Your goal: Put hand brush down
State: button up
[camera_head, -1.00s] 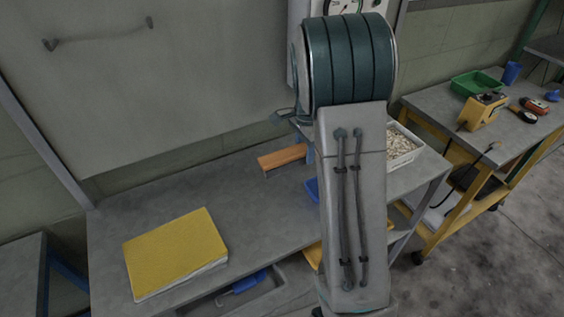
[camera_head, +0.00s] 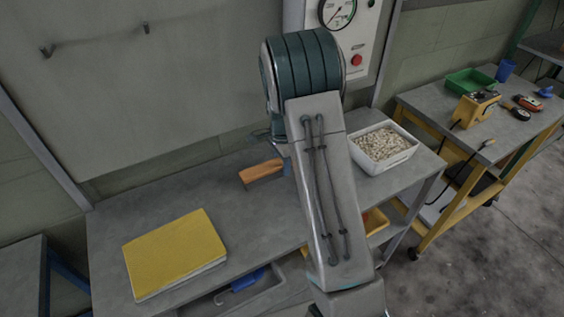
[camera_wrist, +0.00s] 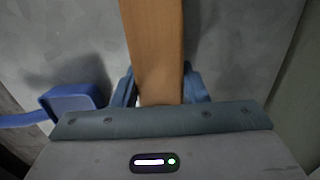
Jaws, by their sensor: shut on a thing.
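The hand brush (camera_head: 262,173) shows as a flat orange-brown wooden piece above the grey bench, left of my arm. In the wrist view, the brush (camera_wrist: 154,40) runs from the top edge down between the two blue fingers. My gripper (camera_wrist: 160,92) is shut on its near end. In the head view my arm hides most of the gripper and part of the brush. The bristles are not in view. I cannot tell whether the brush touches the bench (camera_head: 225,195).
A yellow book-like block (camera_head: 172,252) lies front left on the bench. A white tray of pale pieces (camera_head: 384,158) stands at right. A blue object with a handle (camera_wrist: 75,101) is left of my gripper in the wrist view. Bare bench surface lies between the block and the brush.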

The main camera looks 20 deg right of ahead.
jog(key=shift+f, duration=0.15)
jog(key=o, duration=1)
jog(key=shift+o, duration=0.2)
jog(key=shift+r, duration=0.2)
notch_tip(320, 180, up, 11)
jog(key=s+a+r+n+t, duration=0.25)
jog(key=s+r+n, duration=0.5)
jog(key=s, duration=0.55)
jog(key=s+a+n, duration=0.2)
jog(key=s+n, duration=0.6)
jog(key=s, duration=0.6)
jog(key=shift+s+a+f+b, duration=0.2)
jog(key=shift+a+b, duration=0.1)
jog(key=shift+a, duration=0.1)
jog(key=shift+t, duration=0.25)
